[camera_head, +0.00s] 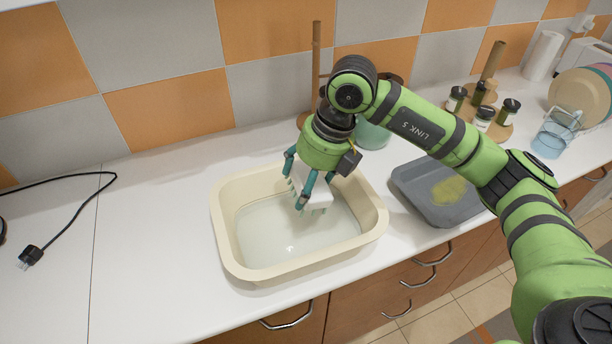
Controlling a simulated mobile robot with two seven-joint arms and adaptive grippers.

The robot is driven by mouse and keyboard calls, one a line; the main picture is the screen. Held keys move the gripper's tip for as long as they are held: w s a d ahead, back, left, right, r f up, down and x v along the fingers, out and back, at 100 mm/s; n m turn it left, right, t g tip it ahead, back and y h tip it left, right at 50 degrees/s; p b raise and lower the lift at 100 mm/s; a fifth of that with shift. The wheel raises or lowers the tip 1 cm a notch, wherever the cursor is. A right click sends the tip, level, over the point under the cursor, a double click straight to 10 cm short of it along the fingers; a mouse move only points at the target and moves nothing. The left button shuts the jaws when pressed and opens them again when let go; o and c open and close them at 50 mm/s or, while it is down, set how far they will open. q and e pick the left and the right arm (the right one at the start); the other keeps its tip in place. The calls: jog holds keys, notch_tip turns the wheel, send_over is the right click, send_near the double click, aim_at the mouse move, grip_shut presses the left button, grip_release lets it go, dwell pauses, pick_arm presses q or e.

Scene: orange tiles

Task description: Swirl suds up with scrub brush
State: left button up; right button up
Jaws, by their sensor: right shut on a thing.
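A cream rectangular basin (228,243) stands on the white counter and holds clear-looking, slightly cloudy water (285,232). My right gripper (301,196) reaches down over the back right part of the basin. It is shut on a white block-like thing, which I take to be the scrub brush (317,197). The fingers partly cover the brush, and I cannot tell whether its underside touches the water. No clear foam shows on the water. My left gripper is not in view.
A grey tray (416,206) with a yellowish patch sits right of the basin. A wooden stand (316,60) and a teal container (372,135) are behind. Small jars (484,117) and a plate rack (556,132) stand at right. A black cable (72,220) lies left; the left counter is mostly clear.

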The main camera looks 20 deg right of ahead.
jog(key=shift+b+x, duration=0.6)
jog(key=shift+x, duration=0.25)
jog(key=b+x, duration=0.2)
jog(key=shift+f, duration=0.4)
jog(key=shift+b+x, duration=3.55)
jog(key=shift+x, duration=0.55)
jog(key=shift+w+a, duration=0.1)
jog(key=shift+w, duration=0.05)
